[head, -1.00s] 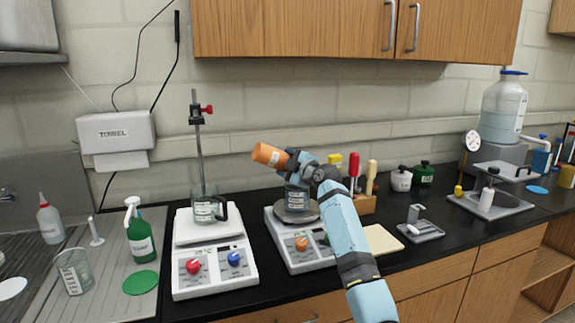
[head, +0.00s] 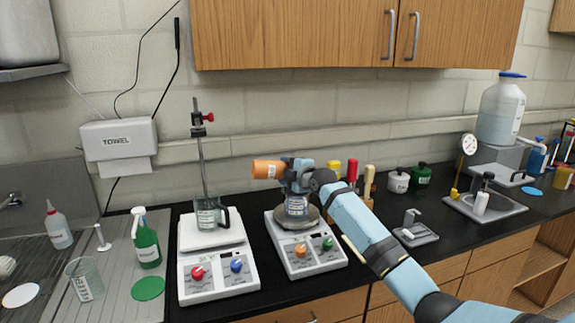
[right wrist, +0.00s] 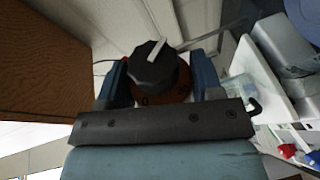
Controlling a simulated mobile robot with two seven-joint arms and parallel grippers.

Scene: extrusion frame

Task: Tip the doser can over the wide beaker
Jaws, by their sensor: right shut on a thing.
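The orange doser can (head: 267,169) lies nearly level in my right gripper (head: 286,172), its orange end pointing left in the head view. In the right wrist view the gripper (right wrist: 162,76) is shut on the can, with one blue finger on each side. There the can shows a black dial knob (right wrist: 155,68) with a white pointer. A glass beaker (head: 297,206) stands on the right hotplate below the gripper. Another glass beaker (head: 207,217) with a dark handle stands on the left hotplate. I cannot tell which is the wide beaker. My left gripper is out of view.
A stand rod with a red-knobbed clamp (head: 202,119) rises behind the left hotplate (head: 215,282). The right hotplate (head: 309,257) stands beside it. Screwdrivers (head: 352,174) stand behind my arm.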

